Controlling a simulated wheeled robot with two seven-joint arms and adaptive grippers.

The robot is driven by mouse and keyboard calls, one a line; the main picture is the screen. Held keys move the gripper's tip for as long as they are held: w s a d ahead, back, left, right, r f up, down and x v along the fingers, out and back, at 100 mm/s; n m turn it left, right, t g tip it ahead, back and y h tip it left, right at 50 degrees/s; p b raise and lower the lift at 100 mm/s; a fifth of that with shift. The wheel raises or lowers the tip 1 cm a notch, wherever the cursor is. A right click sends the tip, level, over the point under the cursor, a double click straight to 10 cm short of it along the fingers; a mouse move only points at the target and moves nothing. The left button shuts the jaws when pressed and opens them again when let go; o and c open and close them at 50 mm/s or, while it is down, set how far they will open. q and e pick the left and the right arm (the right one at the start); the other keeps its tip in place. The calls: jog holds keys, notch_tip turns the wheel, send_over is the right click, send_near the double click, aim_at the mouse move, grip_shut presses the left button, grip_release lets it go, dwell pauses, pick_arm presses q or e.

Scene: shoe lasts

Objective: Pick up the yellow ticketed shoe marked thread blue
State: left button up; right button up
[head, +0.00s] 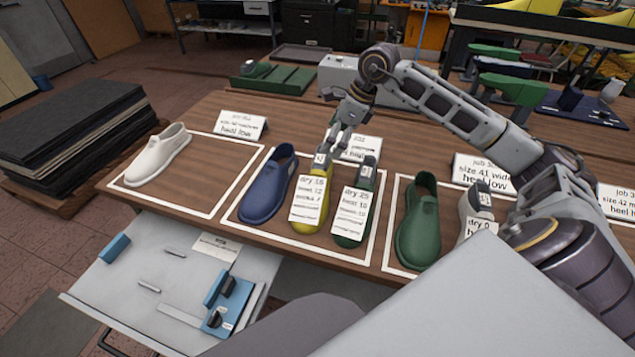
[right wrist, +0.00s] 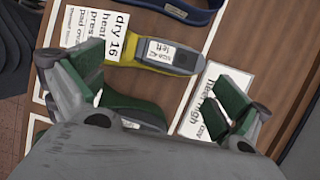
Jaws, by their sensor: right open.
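The yellow shoe last (head: 312,230) stands in the middle framed area, with a white ticket (head: 309,200) reading "dry 16"; its lower lines are too small to read. In the right wrist view the yellow last (right wrist: 130,52) lies just beyond my fingers, with a small label reading "left" on its heel end. A dark green last (head: 366,174) with a "dry 25" ticket (head: 352,213) stands close on its right. My right gripper (head: 335,145) is open and empty above the heel ends of these two; its spread fingers (right wrist: 160,85) frame the wrist view. My left gripper is not in view.
A blue shoe (head: 268,188) stands just left of the yellow last. A white shoe (head: 157,155), a green shoe (head: 418,222) and a grey ticketed one (head: 476,209) stand farther off. A job card (head: 362,149) stands behind the gripper. An open drawer (head: 125,272) juts out below.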

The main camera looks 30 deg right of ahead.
aim_at(321, 159)
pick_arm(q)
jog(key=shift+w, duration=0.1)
pick_arm(e)
jog(key=shift+x, duration=0.75)
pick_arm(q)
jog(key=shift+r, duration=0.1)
pick_arm(e)
jog(key=shift+f, duration=0.1)
jog(key=shift+p+x, duration=0.45)
jog(key=shift+x, duration=1.2)
jog(key=shift+w+a+f, duration=0.25)
jog(key=shift+w+f, duration=0.1)
jog(key=shift+f, duration=0.4)
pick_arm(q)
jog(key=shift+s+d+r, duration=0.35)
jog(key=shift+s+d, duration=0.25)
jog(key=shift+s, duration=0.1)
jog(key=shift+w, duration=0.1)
